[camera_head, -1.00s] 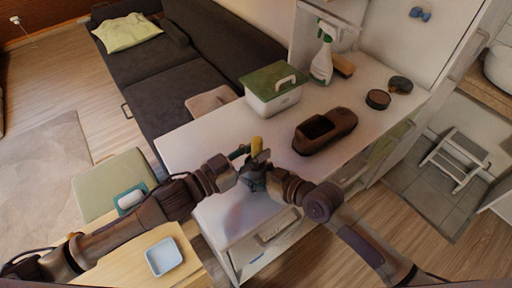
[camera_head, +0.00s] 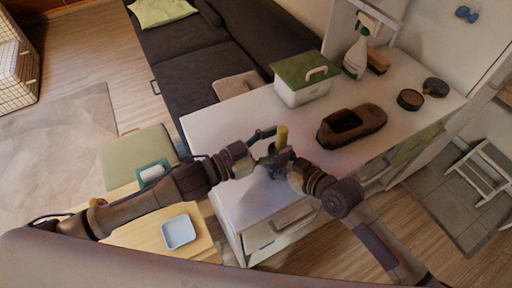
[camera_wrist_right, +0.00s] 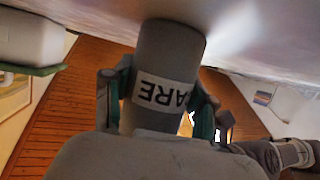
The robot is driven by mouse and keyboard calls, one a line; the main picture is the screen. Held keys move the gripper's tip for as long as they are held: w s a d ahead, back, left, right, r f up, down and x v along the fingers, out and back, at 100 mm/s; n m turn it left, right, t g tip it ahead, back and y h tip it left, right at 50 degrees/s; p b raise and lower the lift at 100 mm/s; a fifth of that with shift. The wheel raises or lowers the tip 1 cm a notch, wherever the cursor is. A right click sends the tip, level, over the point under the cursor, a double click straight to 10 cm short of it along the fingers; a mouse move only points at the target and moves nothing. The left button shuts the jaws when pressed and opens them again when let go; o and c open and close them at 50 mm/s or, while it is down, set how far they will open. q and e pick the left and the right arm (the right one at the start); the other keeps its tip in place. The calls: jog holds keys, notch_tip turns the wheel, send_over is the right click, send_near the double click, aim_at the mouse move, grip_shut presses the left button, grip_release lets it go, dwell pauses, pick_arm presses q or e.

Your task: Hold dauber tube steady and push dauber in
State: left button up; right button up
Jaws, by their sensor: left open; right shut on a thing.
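A tube with a yellow upper part (camera_head: 282,138) stands roughly upright above the white cabinet top in the head view. My right gripper (camera_head: 279,162) is shut on it from the right. In the right wrist view the tube is a thick grey cylinder (camera_wrist_right: 168,55) with a pale lettered label, between the fingers of my right gripper (camera_wrist_right: 160,105). My left gripper (camera_head: 262,145) is open, close to the left side of the tube. I cannot tell whether it touches it. I cannot make out the dauber as separate from the tube.
On the white cabinet top (camera_head: 225,125) stand a green-lidded box (camera_head: 300,85), a brown shoe (camera_head: 350,126), a spray bottle (camera_head: 356,55), a brush (camera_head: 378,62) and a round tin (camera_head: 410,99). A blue tray (camera_head: 178,232) lies on a wooden table at lower left.

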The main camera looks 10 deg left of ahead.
pick_arm(q)
jog(key=v, duration=1)
jog(key=shift+s+a, duration=0.25)
jog(key=shift+a, duration=0.05)
pick_arm(e)
jog(key=o, duration=1.3)
